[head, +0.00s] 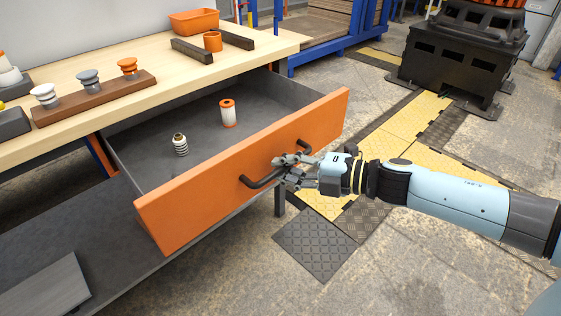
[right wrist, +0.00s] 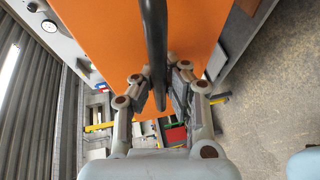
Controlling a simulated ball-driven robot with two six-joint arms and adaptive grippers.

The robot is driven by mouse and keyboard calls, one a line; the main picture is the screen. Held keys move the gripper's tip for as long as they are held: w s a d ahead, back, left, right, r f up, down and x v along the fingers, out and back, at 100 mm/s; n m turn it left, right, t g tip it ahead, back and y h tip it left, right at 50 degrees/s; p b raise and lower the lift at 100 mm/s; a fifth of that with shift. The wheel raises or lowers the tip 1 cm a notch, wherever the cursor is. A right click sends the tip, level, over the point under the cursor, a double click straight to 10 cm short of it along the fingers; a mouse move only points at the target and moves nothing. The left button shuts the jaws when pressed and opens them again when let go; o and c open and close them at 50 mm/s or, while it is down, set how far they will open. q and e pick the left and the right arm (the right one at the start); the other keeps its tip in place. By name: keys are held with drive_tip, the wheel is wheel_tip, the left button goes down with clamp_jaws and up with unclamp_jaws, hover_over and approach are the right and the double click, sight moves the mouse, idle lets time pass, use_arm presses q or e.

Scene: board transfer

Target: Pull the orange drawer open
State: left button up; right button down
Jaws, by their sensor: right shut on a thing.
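The orange drawer (head: 232,183) stands pulled well out from under the wooden bench, and its grey inside shows in the head view. Its dark bar handle (head: 262,181) runs along the front. My right gripper (head: 284,161) is at the handle, shut on the bar. In the right wrist view the orange front (right wrist: 110,35) fills the top middle, and the dark handle (right wrist: 154,45) passes between the fingers of my right gripper (right wrist: 158,88). My left gripper is not in view.
The wooden bench top (head: 120,66) holds a brown rack (head: 95,98) with several knobbed parts, an orange bin (head: 194,22) and an orange cup (head: 212,41). A dark lower shelf (head: 100,225) lies below. Open floor (head: 400,275) lies in front of the drawer.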

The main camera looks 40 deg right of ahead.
drive_tip(key=shift+s+r, duration=0.15)
drive_tip(key=shift+s, duration=0.15)
drive_tip(key=c, duration=1.3)
unclamp_jaws()
drive_tip(key=shift+c, duration=0.2)
drive_tip(key=v, duration=1.2)
